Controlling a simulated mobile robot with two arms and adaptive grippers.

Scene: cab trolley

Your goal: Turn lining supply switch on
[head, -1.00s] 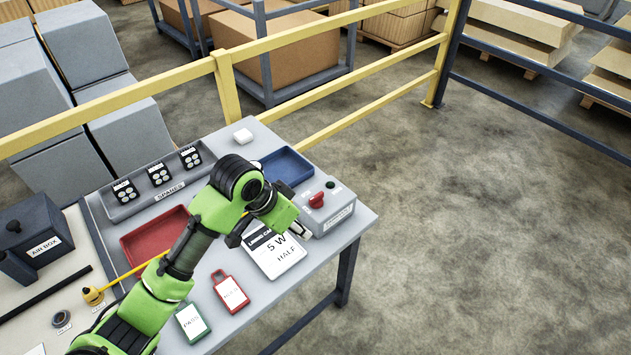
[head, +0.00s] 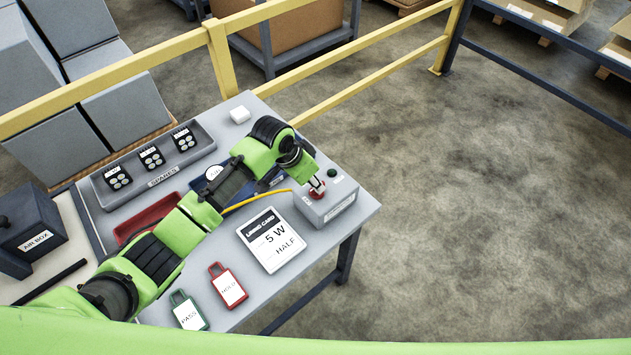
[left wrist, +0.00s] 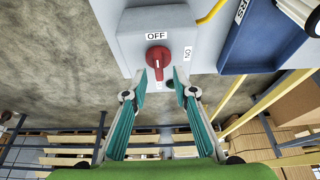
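The lining supply switch is a red rotary knob (head: 317,189) on a grey box (head: 335,204) at the right end of the bench. In the left wrist view, the knob (left wrist: 157,60) has an OFF label above it and an ON label to its right. Its bar is in line with OFF. My left gripper (head: 318,182) is over the knob. In the left wrist view, the fingers of my left gripper (left wrist: 161,80) stand apart, one on each side of the knob's lower end, with gaps visible. My right gripper is not in view.
A dark green button (head: 332,173) sits beside the knob. The lining card (head: 271,240) and the red HOLD tag (head: 228,285) lie left of the box. A blue tray (left wrist: 252,42) is close by. A yellow rail (head: 330,62) runs behind the bench.

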